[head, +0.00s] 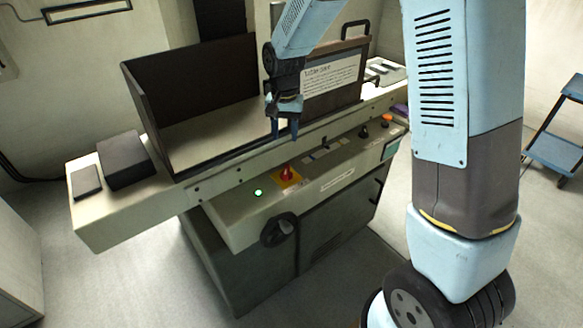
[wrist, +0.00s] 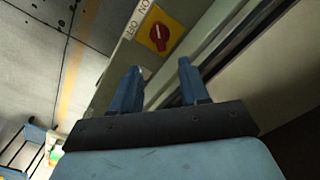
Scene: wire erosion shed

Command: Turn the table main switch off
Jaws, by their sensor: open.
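The table main switch (head: 286,173) is a red rotary knob on a yellow square plate, on the sloped front panel of the machine. In the wrist view the red knob (wrist: 158,32) shows at the top, beyond my fingertips, with ON and OFF lettering beside the plate. A small green lamp (head: 258,192) glows to its left in the head view. My gripper (head: 284,130) points down above the panel, higher than the switch and apart from it. Its two blue fingers (wrist: 160,72) are spread, with nothing between them.
The machine carries a dark open-topped guard (head: 187,85) with a printed sign (head: 332,75). A black handwheel (head: 277,231) sticks out below the panel. An orange button (head: 387,117) and black knob sit farther right. Blue steps (head: 556,150) stand at right; the floor before the machine is clear.

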